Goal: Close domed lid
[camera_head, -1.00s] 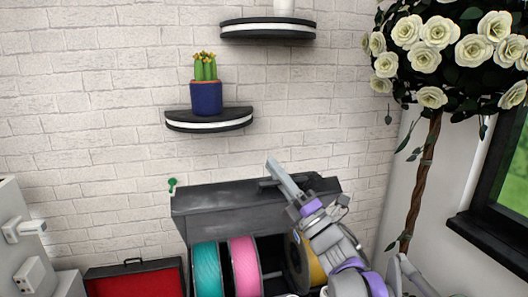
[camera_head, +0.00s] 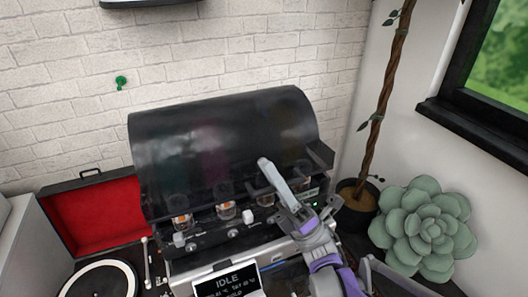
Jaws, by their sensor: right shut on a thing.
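The domed lid (camera_head: 215,135) is a smoky dark curved cover on the machine against the brick wall. It curves down over the spools, and only faint color shows through it. Its lower front edge sits near the row of clear cups on the machine front; whether it touches the body all along I cannot tell. My right gripper (camera_head: 268,182) is at the lower right part of the lid, shut on the lid's handle, which it largely hides. My left gripper is not in view.
An "IDLE" screen (camera_head: 229,284) stands at the machine's front. A red-lined open case (camera_head: 92,215) and a turntable (camera_head: 105,281) are on the left. A potted trunk (camera_head: 357,207) and a large succulent (camera_head: 424,229) stand close on the right.

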